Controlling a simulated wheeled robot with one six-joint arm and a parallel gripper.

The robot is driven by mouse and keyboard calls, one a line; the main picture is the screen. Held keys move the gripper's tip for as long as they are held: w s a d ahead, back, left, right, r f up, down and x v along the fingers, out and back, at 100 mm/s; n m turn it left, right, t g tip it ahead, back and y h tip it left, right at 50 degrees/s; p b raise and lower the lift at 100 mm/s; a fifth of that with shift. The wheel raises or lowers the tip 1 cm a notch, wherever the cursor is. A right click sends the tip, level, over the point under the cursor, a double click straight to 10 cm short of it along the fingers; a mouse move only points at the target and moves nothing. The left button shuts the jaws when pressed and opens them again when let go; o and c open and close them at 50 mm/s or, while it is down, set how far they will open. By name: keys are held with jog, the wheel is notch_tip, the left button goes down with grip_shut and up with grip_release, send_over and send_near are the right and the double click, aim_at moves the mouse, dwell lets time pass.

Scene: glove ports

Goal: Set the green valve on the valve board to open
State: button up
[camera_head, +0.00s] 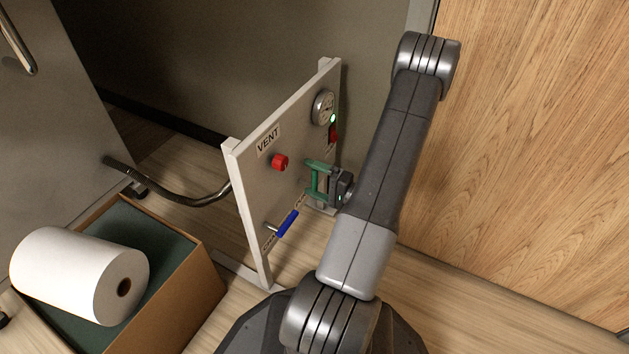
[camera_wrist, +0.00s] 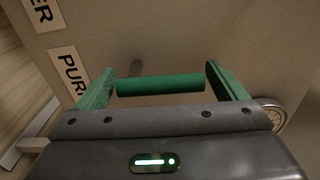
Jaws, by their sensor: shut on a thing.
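The valve board (camera_head: 252,190) is an upright grey panel in a white frame, left of my arm in the head view. In the wrist view my gripper (camera_wrist: 160,84) spans the bar's length. In the head view the handle (camera_head: 315,181) looks upright between the fingers. The valve's open or closed marking cannot be read.
The board also bears a blue lever (camera_head: 287,223), a red knob (camera_head: 280,162), a gauge (camera_head: 323,107), a small red part (camera_head: 332,134) and a VENT label (camera_head: 268,138). A box (camera_head: 190,296) with a white paper roll (camera_head: 70,272) stands at left. A wooden panel (camera_head: 530,150) stands at right.

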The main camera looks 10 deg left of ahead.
jog(key=shift+s, duration=0.1)
dwell(0.5)
jog(key=o, duration=1.1)
jog(key=p+v, duration=0.3)
jog(key=v, duration=1)
jog(key=shift+d, duration=0.35)
jog(key=b+x, duration=0.3)
jog(key=x, duration=1)
jog(key=shift+a, duration=0.4)
jog(key=shift+d, duration=0.15)
